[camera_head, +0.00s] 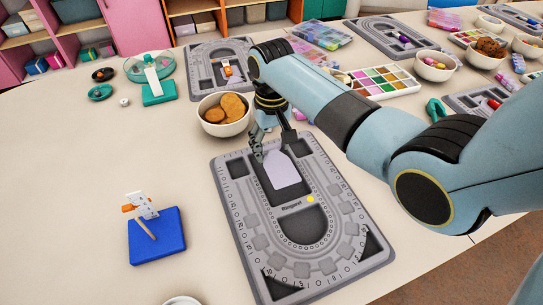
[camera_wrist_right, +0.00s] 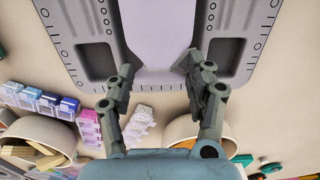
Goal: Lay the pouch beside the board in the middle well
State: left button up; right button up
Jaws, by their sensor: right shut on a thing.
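The pouch, a flat lavender piece with a tapered end (camera_head: 283,172), is over the upper-middle well of the near grey bead board (camera_head: 232,205). Dark well floor shows along its left side; I cannot tell if it touches the floor. My right gripper (camera_head: 274,148) is shut on the tapered end, reaching down at the board's far edge. In the right wrist view the pouch (camera_wrist_right: 158,28) runs out from between the two fingers (camera_wrist_right: 158,68), with the board (camera_wrist_right: 88,30) on both sides. My left gripper is not in view.
A bowl of brown pieces (camera_head: 224,115) stands just beyond the board. A blue block with a small card stand (camera_head: 157,236) is to its left. Another bead board (camera_head: 205,72), a paint-like tray (camera_head: 385,82) and several bowls lie farther back. The table at left is mostly clear.

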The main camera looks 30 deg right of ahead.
aim_at(272, 149)
notch_tip(272, 149, down, 4)
jog(key=shift+r+b, duration=0.1)
jog(key=shift+b, duration=0.2)
jog(key=o, duration=0.4)
notch_tip(272, 149, up, 12)
jog(key=shift+p, duration=1.05)
jog(key=shift+s, duration=0.1)
